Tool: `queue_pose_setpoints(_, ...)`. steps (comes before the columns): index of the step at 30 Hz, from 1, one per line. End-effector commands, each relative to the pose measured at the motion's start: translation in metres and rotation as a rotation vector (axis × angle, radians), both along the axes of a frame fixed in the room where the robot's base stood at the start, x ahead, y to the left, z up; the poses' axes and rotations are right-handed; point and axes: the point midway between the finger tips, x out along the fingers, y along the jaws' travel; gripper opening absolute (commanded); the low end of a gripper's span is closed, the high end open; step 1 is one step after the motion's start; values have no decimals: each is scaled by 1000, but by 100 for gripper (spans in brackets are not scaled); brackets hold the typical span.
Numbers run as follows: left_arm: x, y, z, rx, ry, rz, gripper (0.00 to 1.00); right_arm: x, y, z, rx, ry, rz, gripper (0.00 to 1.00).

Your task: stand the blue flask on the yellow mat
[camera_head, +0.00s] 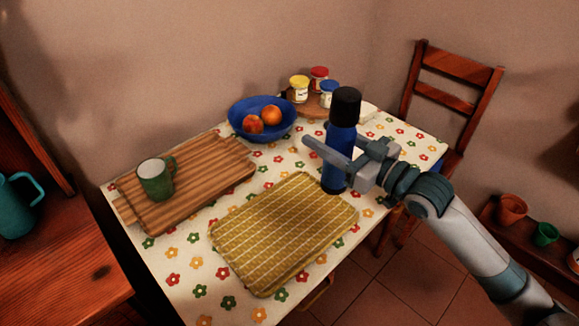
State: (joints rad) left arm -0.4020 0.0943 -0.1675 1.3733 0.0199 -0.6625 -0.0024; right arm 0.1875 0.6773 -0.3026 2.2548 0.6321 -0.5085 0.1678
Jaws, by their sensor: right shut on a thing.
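The blue flask (338,172) with a black cap stands upright near the right side of the table. My right gripper (338,155) is shut on the flask's body, with one finger crossing its front. The flask's base is close to the upper right edge of the yellow mat (280,232). I cannot tell for sure whether the base touches the tablecloth or hangs just above it. The yellow mat lies flat and bare at the front of the table. My left gripper is not in view.
A wooden board (205,180) with a green mug (156,180) lies left of the mat. A blue bowl (262,117) with fruit stands behind. Several jars (299,88) stand on a round wooden board at the back. A chair (455,95) is behind the table at right.

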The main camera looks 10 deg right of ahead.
Motion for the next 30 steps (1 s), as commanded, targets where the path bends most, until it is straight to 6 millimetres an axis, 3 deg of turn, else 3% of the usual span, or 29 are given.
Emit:
queue_pose_setpoints(9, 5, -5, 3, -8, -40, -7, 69, 17, 54, -30, 6, -1, 1, 9)
queue_pose_setpoints(13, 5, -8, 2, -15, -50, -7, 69, 22, 68, -40, 5, -1, 1, 9)
queue_pose_setpoints(30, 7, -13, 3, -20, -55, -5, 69, 25, 74, -52, 1, -1, 0, 9)
